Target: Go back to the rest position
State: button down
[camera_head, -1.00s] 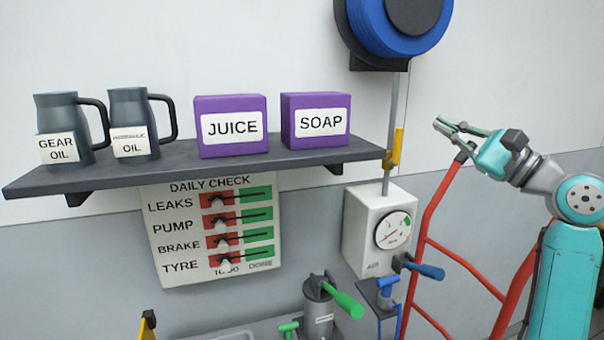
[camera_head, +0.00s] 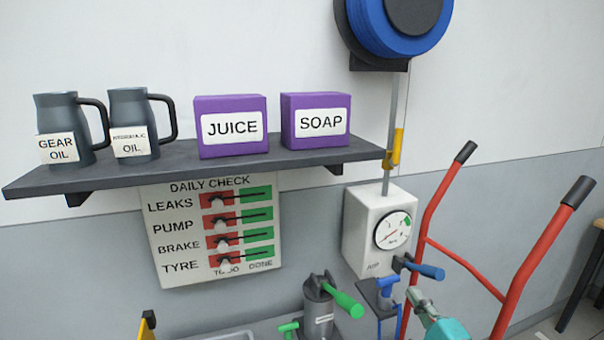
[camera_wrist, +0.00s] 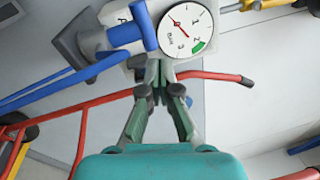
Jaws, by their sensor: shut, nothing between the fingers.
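My gripper (camera_wrist: 158,80) shows in the wrist view with its fingers together and nothing between them. In the head view my gripper (camera_head: 422,302) is at the bottom right, partly cut off by the frame edge. It is below the air unit's blue handle and in front of the red hand truck. In the wrist view the fingertips appear just below the round gauge (camera_wrist: 188,30); I cannot tell how far apart they are.
The white air unit (camera_head: 362,235) with its blue handle (camera_head: 428,271) is close to my gripper. A red hand truck (camera_head: 428,215) stands at the right. A shelf (camera_head: 170,172) holds two jugs and two purple boxes. A pump with a green handle (camera_head: 342,297) stands below.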

jog(key=s+a+f+n+g+h, duration=0.25)
jog(key=s+f+n+h, duration=0.25)
jog(key=s+f, duration=1.6)
jog(key=s+a+r+n+g, duration=0.1)
jog(key=s+n, duration=0.5)
jog(key=s, duration=0.8)
jog(key=s+a+r+n, duration=0.2)
jog(key=s+n, duration=0.4)
jog(key=s, duration=0.9)
jog(key=shift+a+r+n+g, duration=0.35)
jog(key=shift+r+n, duration=0.05)
jog(key=shift+r, duration=0.45)
